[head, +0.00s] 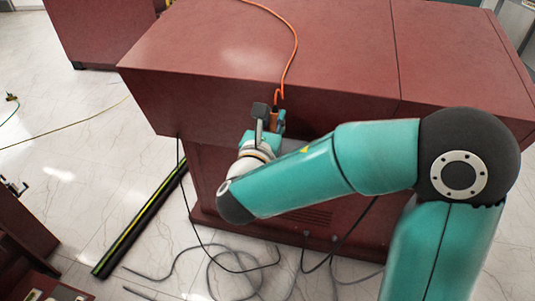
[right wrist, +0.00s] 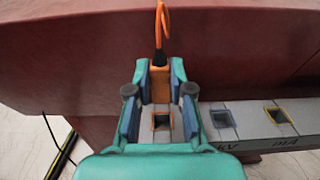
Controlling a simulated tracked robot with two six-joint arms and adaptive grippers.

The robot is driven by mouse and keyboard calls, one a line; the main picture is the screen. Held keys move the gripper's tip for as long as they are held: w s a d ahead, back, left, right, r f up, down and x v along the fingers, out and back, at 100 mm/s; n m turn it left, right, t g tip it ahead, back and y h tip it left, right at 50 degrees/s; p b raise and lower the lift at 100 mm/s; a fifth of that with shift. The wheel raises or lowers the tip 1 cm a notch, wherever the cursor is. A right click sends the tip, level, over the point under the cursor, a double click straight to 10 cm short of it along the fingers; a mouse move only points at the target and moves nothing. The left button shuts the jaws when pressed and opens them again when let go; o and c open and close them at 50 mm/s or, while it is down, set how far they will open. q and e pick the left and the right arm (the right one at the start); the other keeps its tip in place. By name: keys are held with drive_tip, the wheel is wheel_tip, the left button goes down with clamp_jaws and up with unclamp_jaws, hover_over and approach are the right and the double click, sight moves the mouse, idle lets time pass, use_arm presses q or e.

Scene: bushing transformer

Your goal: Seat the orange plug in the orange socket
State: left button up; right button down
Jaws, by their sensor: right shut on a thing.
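The orange plug (right wrist: 160,86) is upright between the two fingers of my right gripper (right wrist: 158,92), which is shut on it. An orange cable rises from its top. In the right wrist view, a square socket with an orange-looking rim (right wrist: 162,121) shows in the grey strip between the fingers, nearer the palm than the plug. The plug's lower end is hidden, so I cannot tell its height over the strip. In the head view, my right gripper (head: 271,124) and the plug (head: 274,118) are at the red cabinet's front face. My left gripper is not in view.
To the right on the grey strip are a blue-rimmed socket (right wrist: 222,119) and a yellow-rimmed socket (right wrist: 278,116). The red cabinet (head: 340,60) overhangs behind the plug. The orange cable (head: 296,45) lies over its top. Dark cables (head: 235,262) lie on the floor.

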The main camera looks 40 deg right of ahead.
drive_tip(key=shift+f+b, duration=1)
drive_tip(key=shift+f, duration=2.45)
drive_tip(key=shift+f, duration=0.1)
drive_tip(key=c, duration=1)
unclamp_jaws()
drive_tip(key=shift+c, duration=0.2)
